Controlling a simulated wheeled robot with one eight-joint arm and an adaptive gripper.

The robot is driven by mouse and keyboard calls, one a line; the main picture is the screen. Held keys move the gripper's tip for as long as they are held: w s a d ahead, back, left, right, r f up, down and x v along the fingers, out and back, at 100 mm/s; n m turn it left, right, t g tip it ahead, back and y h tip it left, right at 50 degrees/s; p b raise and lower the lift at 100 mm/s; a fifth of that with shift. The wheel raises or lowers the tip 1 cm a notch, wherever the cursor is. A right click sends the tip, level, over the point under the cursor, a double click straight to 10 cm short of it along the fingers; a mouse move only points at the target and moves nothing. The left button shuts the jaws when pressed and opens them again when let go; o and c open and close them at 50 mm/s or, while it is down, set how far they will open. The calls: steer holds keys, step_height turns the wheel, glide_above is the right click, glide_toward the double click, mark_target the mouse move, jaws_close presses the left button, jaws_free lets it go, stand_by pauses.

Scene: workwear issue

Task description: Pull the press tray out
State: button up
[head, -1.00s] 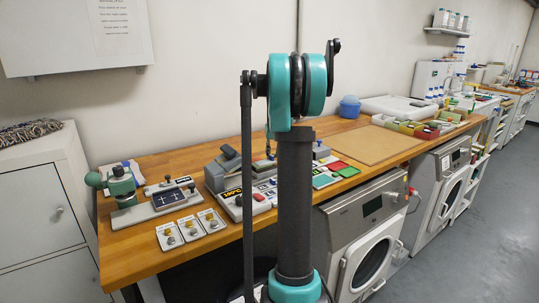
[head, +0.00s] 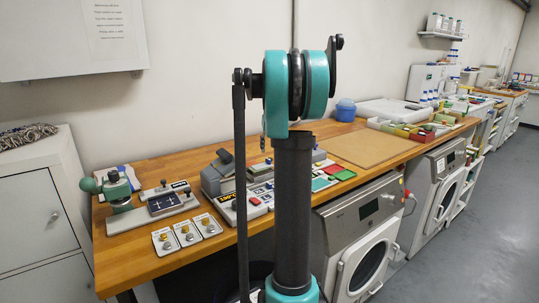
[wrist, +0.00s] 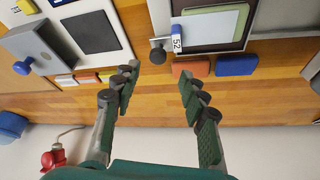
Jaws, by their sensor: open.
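A flat tray-like piece with a dark border and a pale green pad (wrist: 212,25) shows at the top of the wrist view. A black knob (wrist: 158,53) and a tag reading 52 (wrist: 178,40) sit at its edge. I cannot tell for sure that this is the press tray. The head view does not show my gripper clearly.
A grey housing with a blue knob (wrist: 23,68) is at left. A green hand press (head: 117,189) and several small cards (head: 187,234) occupy the left bench. A tan mat (head: 372,149) is bare.

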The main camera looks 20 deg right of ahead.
steer(key=shift+v, duration=2.8)
